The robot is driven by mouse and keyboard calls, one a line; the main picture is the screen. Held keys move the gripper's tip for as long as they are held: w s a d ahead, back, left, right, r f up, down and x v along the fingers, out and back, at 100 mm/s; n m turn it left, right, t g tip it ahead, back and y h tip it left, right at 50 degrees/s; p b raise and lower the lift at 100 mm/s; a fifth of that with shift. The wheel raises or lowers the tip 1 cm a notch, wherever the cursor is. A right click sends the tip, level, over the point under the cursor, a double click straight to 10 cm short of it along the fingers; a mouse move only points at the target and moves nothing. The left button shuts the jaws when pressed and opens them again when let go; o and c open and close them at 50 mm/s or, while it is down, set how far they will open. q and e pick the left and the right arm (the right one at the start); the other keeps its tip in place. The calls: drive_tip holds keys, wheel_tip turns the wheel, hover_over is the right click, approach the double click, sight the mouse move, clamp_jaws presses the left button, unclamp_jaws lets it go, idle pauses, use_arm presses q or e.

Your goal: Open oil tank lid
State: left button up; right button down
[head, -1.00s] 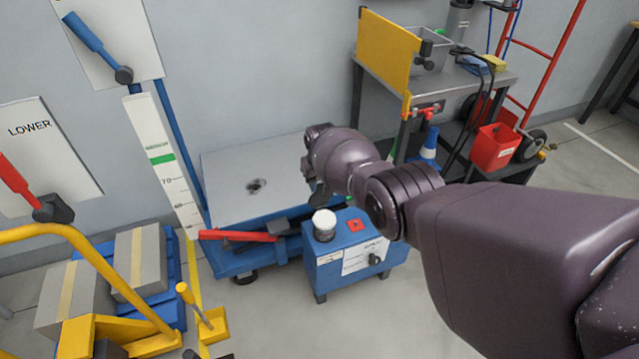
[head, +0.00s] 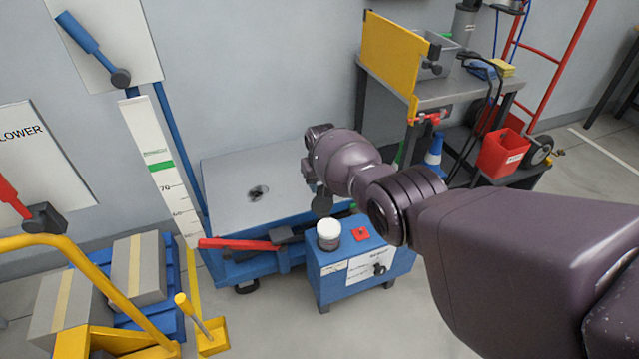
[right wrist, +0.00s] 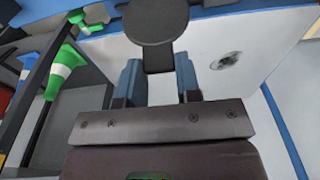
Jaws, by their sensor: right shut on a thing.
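The blue oil tank (head: 362,268) stands on the floor at the centre of the head view. A dark filler neck with a white round top (head: 329,229) is on its upper left, beside a red square mark. My right gripper (head: 318,178) is above and just behind the neck, partly hidden by its own wrist. It is shut on the short stem of a dark round disc (right wrist: 157,18), seen between the fingers (right wrist: 159,88) in the right wrist view. The disc also hangs below the gripper in the head view (head: 322,203), apart from the white top. My left gripper is out of view.
A blue lift platform with a grey top (head: 285,178) and a red lever (head: 238,244) is behind the tank. A steel bench (head: 430,92) with a yellow panel stands at back right. Grey blocks and yellow rails fill the lower left.

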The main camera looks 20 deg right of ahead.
sight(321, 192)
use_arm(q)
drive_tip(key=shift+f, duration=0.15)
use_arm(e)
drive_tip(key=shift+s+f, duration=0.1)
drive_tip(key=shift+f, duration=0.15)
drive_tip(key=c, duration=0.8)
unclamp_jaws()
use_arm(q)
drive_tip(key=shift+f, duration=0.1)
use_arm(e)
drive_tip(key=shift+r, duration=0.15)
drive_tip(key=shift+r+p, duration=0.3)
drive_tip(key=shift+r, duration=0.35)
use_arm(q)
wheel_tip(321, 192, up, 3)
drive_tip(key=p, duration=0.3)
drive_tip(key=shift+p, duration=0.35)
use_arm(e)
wheel_tip(321, 192, up, 9)
drive_tip(key=s, duration=0.1)
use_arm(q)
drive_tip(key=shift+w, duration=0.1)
use_arm(e)
drive_tip(key=shift+r, duration=0.15)
